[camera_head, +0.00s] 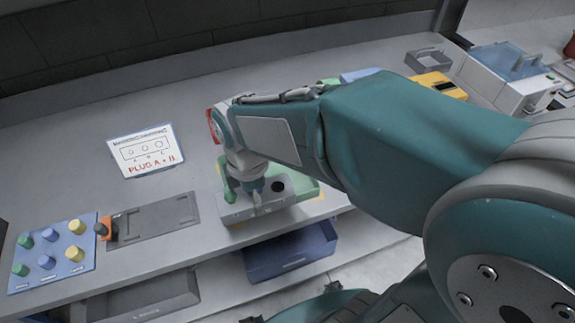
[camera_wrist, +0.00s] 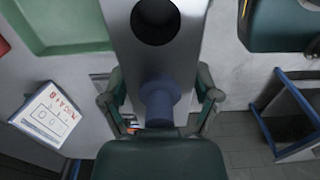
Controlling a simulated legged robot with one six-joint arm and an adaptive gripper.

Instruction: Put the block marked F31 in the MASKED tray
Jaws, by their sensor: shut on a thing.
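I cannot read F31 or MASKED anywhere. My gripper (camera_head: 255,198) is low over a grey metal bar (camera_head: 262,210) with round holes, which rests on or across a green tray (camera_head: 304,189). In the wrist view, my gripper (camera_wrist: 160,92) is shut on a blue plug (camera_wrist: 160,106) standing at the bar (camera_wrist: 178,50). How deep the plug sits is unclear. A hole beyond it is empty. An open blue tray (camera_head: 290,254) lies below the counter edge.
A blue board (camera_head: 52,256) holds several coloured pegs at the left, beside a grey recessed plate (camera_head: 155,222). A card (camera_head: 147,152) reads PLUG A + B. A dark grey tray (camera_head: 148,300) lies below the counter edge. Machines (camera_head: 508,75) stand at back right.

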